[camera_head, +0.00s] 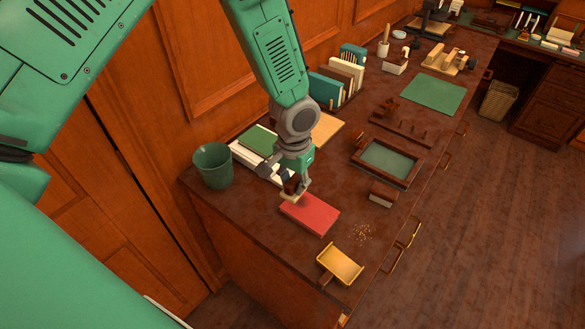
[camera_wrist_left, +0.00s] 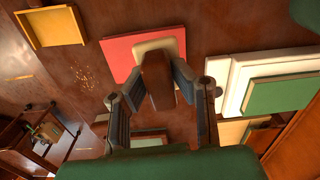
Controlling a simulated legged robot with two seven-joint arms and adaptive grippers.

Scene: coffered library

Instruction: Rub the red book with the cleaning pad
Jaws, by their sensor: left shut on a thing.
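The red book (camera_head: 311,217) lies flat on the desk, near its front end; it also shows in the left wrist view (camera_wrist_left: 118,54). My left gripper (camera_head: 297,189) is above the far-left part of the book. In the left wrist view my left gripper (camera_wrist_left: 158,90) is shut on the brown handle of the cleaning pad (camera_wrist_left: 158,72). The pad's pale base (camera_wrist_left: 170,44) overlaps the book in that view and looks to be on or just above its cover; exact contact is hard to tell. My right gripper is not in view.
A green bin (camera_head: 213,166) stands left of the book, with stacked green and white books (camera_head: 259,142) behind. A yellow dustpan (camera_head: 340,264) lies at the desk's front right, near scattered crumbs (camera_head: 362,232). A green-lined tray (camera_head: 387,161) lies farther right.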

